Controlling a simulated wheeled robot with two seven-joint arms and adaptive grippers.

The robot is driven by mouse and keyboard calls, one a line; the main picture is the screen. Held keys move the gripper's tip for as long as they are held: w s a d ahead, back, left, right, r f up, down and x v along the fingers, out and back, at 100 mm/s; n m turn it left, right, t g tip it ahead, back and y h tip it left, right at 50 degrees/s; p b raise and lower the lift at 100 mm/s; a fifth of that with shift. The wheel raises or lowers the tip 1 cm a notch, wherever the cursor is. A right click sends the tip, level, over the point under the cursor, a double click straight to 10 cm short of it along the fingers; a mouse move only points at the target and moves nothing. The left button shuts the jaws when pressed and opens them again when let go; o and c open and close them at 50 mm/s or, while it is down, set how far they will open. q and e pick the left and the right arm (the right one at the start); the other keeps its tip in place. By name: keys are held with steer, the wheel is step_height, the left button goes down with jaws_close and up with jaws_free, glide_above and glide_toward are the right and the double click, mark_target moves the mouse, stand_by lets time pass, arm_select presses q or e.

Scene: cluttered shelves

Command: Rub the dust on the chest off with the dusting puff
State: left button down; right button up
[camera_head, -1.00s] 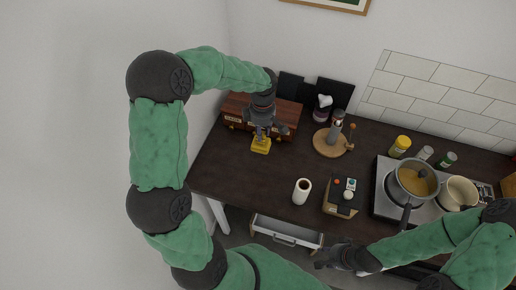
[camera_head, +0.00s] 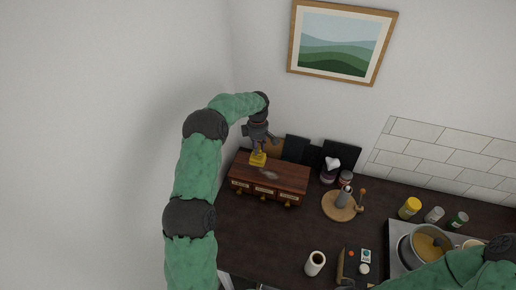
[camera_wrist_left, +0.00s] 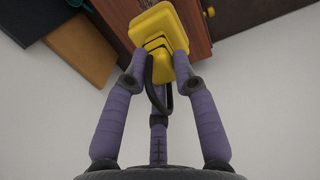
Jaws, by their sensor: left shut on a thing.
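The chest (camera_head: 275,181) is a reddish-brown wooden box with small labelled drawers and knobs, at the back left of the dark counter. A pale grey dust patch (camera_head: 270,174) lies on its top. My left gripper (camera_head: 258,150) is shut on the yellow dusting puff (camera_head: 258,159), at the left back part of the chest's top. I cannot tell whether the puff touches the top. In the left wrist view the puff (camera_wrist_left: 160,30) sits between the purple fingers (camera_wrist_left: 158,70), with the chest's wood (camera_wrist_left: 190,22) behind it. My right gripper is out of view.
Dark boards (camera_head: 338,157) and jars (camera_head: 331,168) stand right of the chest. A round wooden stand (camera_head: 341,206), a paper roll (camera_head: 315,263), spice jars (camera_head: 410,208) and a stove with a pot (camera_head: 427,243) are further right. The counter in front of the chest is clear.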

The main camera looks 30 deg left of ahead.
mark_target(258, 157)
arm_select(q)
steer(key=shift+f+b, duration=1.05)
steer(key=shift+f, duration=1.75)
steer(key=shift+f+b, duration=0.55)
steer(key=shift+d, duration=0.1)
